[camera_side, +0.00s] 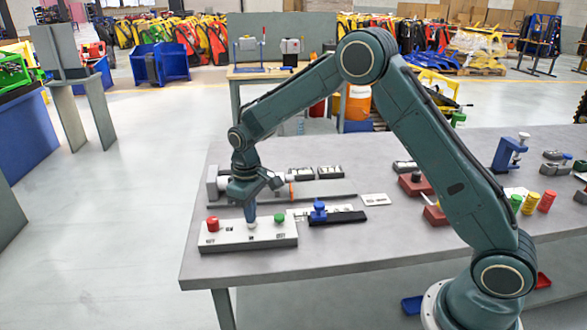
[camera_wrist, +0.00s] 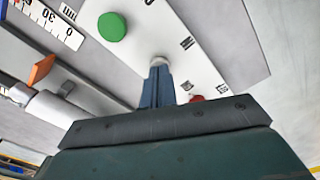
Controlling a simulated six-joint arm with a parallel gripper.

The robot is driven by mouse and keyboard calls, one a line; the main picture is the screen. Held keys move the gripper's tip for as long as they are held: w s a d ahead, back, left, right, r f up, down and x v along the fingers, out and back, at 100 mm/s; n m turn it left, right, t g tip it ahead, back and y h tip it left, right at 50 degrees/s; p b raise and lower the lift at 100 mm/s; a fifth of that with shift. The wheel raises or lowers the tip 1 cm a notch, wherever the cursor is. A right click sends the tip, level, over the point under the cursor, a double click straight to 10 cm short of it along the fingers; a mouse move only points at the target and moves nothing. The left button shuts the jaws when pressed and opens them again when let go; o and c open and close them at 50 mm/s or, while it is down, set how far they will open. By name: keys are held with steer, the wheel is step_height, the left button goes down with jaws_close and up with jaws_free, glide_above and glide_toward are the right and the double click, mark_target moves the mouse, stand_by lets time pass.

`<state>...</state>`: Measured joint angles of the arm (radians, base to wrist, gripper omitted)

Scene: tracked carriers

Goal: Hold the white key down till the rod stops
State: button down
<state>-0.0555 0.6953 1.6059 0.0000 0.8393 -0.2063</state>
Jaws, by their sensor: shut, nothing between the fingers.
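A white control box (camera_side: 250,238) lies at the table's near left, with a red button (camera_side: 212,223), a green button (camera_side: 279,218) and a white key between them. My gripper (camera_side: 250,217) points down at the middle of the box, its fingers together and empty. In the wrist view the blue fingertips (camera_wrist: 157,68) meet or overlap the white key (camera_wrist: 159,60); whether it is pressed down I cannot tell. A light grey rod assembly (camera_wrist: 50,108) shows at the left of the wrist view, near an orange marker (camera_wrist: 41,70) and a numbered scale (camera_wrist: 47,22).
Behind the box runs a grey unit (camera_side: 330,188) with the orange marker (camera_side: 291,191). A blue-topped slider (camera_side: 319,212) sits right of the box. Red blocks (camera_side: 415,184) and coloured cylinders (camera_side: 530,203) stand farther right. The table's front strip is clear.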

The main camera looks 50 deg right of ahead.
steer(key=shift+r, duration=2.25)
